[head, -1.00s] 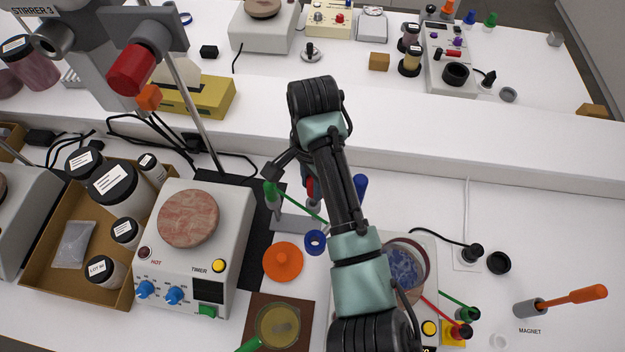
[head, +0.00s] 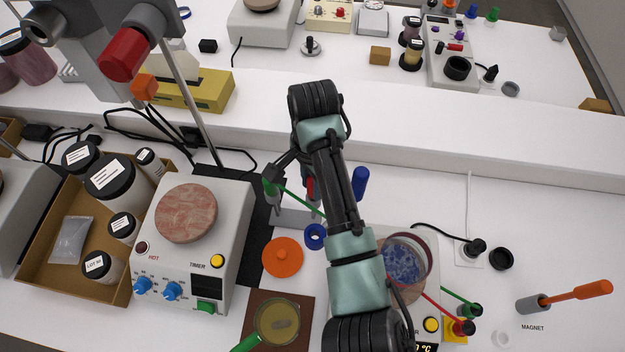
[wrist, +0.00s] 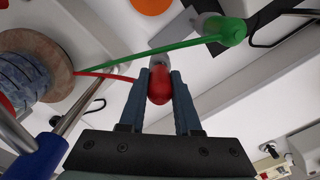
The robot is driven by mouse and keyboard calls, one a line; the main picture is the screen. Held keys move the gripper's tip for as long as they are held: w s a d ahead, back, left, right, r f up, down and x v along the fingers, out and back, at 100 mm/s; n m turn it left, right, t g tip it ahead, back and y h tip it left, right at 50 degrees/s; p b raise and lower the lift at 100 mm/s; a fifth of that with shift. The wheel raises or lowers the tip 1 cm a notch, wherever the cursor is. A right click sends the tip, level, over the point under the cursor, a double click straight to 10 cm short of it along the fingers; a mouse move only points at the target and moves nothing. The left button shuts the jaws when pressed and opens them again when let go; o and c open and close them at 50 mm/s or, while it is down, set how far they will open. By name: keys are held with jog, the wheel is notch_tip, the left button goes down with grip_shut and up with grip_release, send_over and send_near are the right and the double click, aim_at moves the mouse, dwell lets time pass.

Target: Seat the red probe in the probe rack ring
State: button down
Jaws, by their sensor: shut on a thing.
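My gripper (wrist: 160,78) is shut on the red probe (wrist: 159,88), whose rounded red end shows between the fingers in the wrist view. In the head view the red probe (head: 310,187) is partly hidden behind my arm. The grey probe rack (head: 291,219) stands below it, with the green probe (head: 270,188) upright at its left end. In the wrist view a grey round piece (wrist: 160,60) shows just beyond the red probe; I cannot tell whether the probe is inside a ring or above it. The green probe (wrist: 231,31) is at the upper right.
The green cable (wrist: 150,50) crosses close to my fingertips. An orange lid (head: 282,257), a blue ring (head: 315,237) and a hotplate (head: 186,245) lie nearby.

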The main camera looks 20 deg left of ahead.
jog(key=shift+f+b, duration=0.4)
jog(key=shift+f, duration=0.45)
jog(key=c, duration=0.5)
grip_release()
notch_tip(320, 180, up, 13)
jog(key=p, duration=0.3)
jog(key=shift+p, duration=0.35)
